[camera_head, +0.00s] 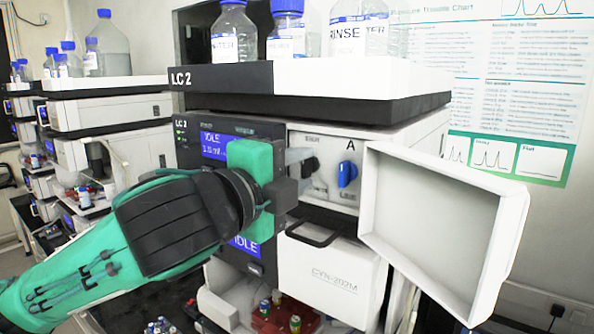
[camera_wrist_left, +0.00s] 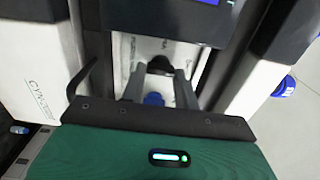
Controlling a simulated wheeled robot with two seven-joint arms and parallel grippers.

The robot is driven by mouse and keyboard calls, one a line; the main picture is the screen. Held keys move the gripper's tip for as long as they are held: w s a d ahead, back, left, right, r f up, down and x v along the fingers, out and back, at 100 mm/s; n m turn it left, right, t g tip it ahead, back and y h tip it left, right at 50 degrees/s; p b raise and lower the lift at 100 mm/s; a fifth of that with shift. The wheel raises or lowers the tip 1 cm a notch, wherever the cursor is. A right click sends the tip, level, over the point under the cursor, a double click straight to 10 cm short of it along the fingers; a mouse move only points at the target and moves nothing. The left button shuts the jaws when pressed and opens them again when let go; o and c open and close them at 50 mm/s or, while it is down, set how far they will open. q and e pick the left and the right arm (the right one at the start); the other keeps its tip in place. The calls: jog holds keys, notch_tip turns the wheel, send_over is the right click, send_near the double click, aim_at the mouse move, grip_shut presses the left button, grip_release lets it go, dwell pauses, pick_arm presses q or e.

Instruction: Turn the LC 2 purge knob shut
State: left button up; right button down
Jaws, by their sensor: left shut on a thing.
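The LC 2 pump module (camera_head: 322,140) has its white front panel exposed. A dark purge knob (camera_head: 311,166) sits left of a blue knob (camera_head: 347,174) under the letter "A". My left gripper (camera_head: 304,160) reaches in from the left and is shut on the dark knob. In the left wrist view the dark knob (camera_wrist_left: 160,65) sits between the fingertips of my left gripper (camera_wrist_left: 160,72). The blue knob (camera_wrist_left: 153,99) shows nearer the palm there. The gripper hides part of the dark knob, and I cannot read its marked position. My right gripper is not in view.
A white open door (camera_head: 440,230) stands out to the right of the panel. Bottles (camera_head: 233,35) stand on the LC 2 top tray (camera_head: 350,78). A white CYN-202M unit (camera_head: 330,280) with a black handle is below. Small vials (camera_head: 265,308) lie lower down.

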pick_arm(q)
jog(key=o, duration=1)
jog(key=shift+s+a+f+b, duration=0.1)
jog(key=shift+s+a+b, duration=0.2)
jog(key=shift+s+b, duration=0.1)
jog(key=shift+b+v, duration=2.25)
jog(key=shift+v, duration=4.15)
